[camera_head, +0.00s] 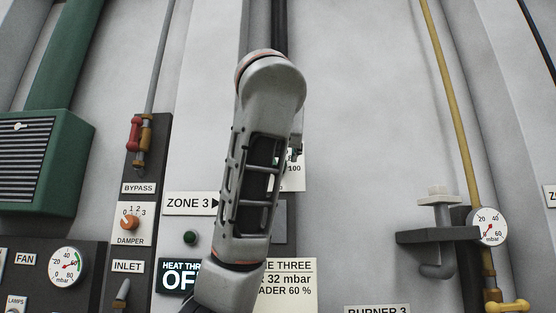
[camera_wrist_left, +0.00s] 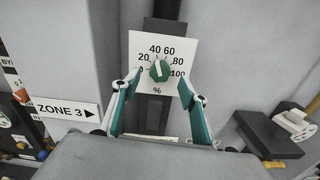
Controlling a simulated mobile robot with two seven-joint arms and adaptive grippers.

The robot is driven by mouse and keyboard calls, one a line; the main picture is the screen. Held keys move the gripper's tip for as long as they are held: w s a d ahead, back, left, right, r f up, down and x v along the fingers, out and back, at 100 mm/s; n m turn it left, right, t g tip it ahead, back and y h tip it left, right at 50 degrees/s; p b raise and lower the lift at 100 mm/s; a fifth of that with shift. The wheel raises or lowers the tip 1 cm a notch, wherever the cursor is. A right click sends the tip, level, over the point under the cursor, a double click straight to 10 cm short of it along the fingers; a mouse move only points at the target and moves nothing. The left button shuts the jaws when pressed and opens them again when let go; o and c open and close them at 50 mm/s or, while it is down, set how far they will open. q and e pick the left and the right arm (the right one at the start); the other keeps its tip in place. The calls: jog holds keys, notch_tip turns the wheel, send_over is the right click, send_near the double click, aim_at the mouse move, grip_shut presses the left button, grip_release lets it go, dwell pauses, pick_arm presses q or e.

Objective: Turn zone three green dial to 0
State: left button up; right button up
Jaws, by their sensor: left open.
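The green dial (camera_wrist_left: 159,70) sits on a white plate (camera_wrist_left: 146,42) marked in percent, with 20, 40, 60, 80 and 100 readable. Its white line stands nearly upright, near the 40 and 60 marks; which end points is unclear. My left gripper (camera_wrist_left: 159,77) is open, its teal fingers on either side of the dial's lower half. I cannot tell whether they touch it. In the head view my arm covers the dial, and only the plate's right part (camera_head: 292,178) shows. The ZONE 3 sign (camera_head: 188,203) points right toward it. My right gripper is not in view.
At the left are the orange damper knob (camera_head: 129,222), a green button (camera_head: 190,237) and a heat display (camera_head: 180,277).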

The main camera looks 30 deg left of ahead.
pick_arm(q)
jog(key=shift+p+x, duration=0.35)
jog(key=shift+x, duration=1.85)
jog(key=c, duration=1.1)
jog(key=shift+n, duration=0.3)
jog(key=shift+a+f+n+p, duration=0.1)
jog(key=shift+n+p, duration=0.2)
jog(key=shift+n, duration=3.45)
jog(key=shift+a+f+n+p, duration=0.1)
jog(key=shift+n+p, duration=0.15)
jog(key=shift+n, duration=3.5)
